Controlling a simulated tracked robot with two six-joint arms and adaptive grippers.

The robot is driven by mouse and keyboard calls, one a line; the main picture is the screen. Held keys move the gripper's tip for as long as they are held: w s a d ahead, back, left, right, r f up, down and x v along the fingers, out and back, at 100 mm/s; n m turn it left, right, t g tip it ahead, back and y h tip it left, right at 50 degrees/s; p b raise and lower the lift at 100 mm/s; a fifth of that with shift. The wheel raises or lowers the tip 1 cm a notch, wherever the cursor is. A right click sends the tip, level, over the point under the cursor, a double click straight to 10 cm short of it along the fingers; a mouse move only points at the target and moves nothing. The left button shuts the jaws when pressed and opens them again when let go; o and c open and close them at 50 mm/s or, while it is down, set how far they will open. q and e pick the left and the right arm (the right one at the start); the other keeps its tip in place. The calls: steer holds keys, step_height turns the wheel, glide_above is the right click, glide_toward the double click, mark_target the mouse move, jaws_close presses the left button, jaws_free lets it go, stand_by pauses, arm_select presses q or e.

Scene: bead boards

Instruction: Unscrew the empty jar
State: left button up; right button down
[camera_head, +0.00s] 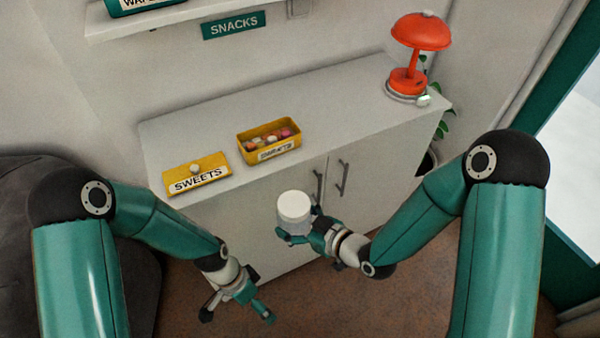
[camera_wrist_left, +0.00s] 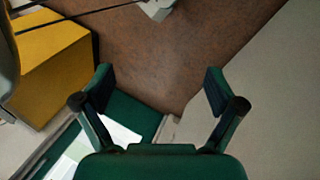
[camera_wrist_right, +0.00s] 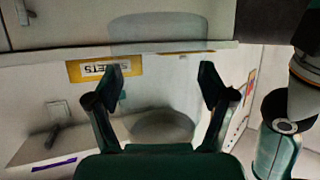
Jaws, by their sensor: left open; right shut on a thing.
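The jar has a white round lid (camera_head: 294,205) on top and stands roughly upright in the air, in front of the cabinet. Its clear, see-through body (camera_wrist_right: 160,95) shows between the fingers in the right wrist view, with nothing visible inside. My right gripper (camera_head: 297,234) is shut on the jar's body, below the lid. My left gripper (camera_head: 237,316) is open and empty, lower and to the left of the jar, pointing down over the floor. The left wrist view shows nothing between its fingers (camera_wrist_left: 158,78).
A white cabinet (camera_head: 330,110) stands behind the jar. On it are an open yellow tin (camera_head: 268,141) of sweets, a yellow lid (camera_head: 197,174) labelled SWEETS and a red lamp (camera_head: 410,55). A dark seat (camera_head: 60,170) is at the left. The space between my grippers is clear.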

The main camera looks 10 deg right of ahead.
arm_select(q)
steer(key=w+d+r+m+g+y, duration=0.1)
steer(key=d+r+m+g+y, duration=0.3)
steer(key=r+m, duration=0.7)
step_height(320, 180, up, 19)
steer(key=m+t, duration=0.7)
steer(key=m, duration=0.8)
glide_above(300, 200)
steer(key=shift+s+a+f, duration=0.15)
steer(key=shift+w+f, duration=0.1)
steer(key=shift+w, duration=0.1)
steer(key=shift+f, duration=3.8)
steer(key=shift+f, duration=0.15)
jaws_close()
